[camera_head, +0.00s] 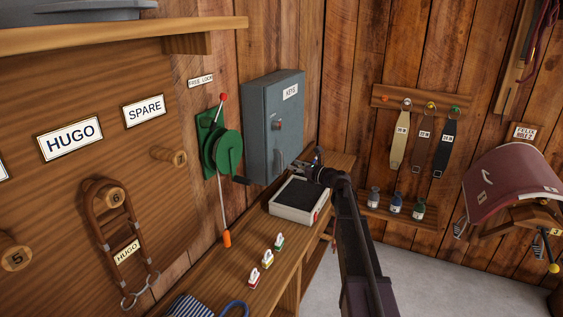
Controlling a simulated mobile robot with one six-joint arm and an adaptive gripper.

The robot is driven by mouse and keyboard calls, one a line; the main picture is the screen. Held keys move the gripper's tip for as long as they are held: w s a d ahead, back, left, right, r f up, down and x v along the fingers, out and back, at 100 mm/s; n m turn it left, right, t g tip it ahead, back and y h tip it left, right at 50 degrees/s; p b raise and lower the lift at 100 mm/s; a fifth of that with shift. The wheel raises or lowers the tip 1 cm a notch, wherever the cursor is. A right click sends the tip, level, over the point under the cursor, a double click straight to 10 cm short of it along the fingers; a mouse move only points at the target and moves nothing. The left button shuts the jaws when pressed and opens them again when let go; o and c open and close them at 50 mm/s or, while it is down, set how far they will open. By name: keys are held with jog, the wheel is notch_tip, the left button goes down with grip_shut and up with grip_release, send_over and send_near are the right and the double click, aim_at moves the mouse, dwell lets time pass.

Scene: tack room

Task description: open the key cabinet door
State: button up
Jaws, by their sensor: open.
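The grey-blue key cabinet (262,135) hangs on the wooden wall and carries a "KEYS" label (290,92). Its door (290,118) looks closed. A round knob or lock (278,125) sits mid-door, and a slim handle (281,160) shows lower down. My gripper (298,164) is at the end of the dark arm, just right of the cabinet's lower front, near the handle. It is open. Its fingers are small and dark here, and I cannot tell whether they touch the handle or surround it.
A green reel (226,151) with a crank is left of the cabinet. Below, a bench (236,284) holds a white tray with a dark top (297,213) and several small tagged items (267,258). Straps (421,147) and small bottles (395,204) are on the right wall.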

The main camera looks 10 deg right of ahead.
jog(key=shift+x, duration=3.35)
grip_shut()
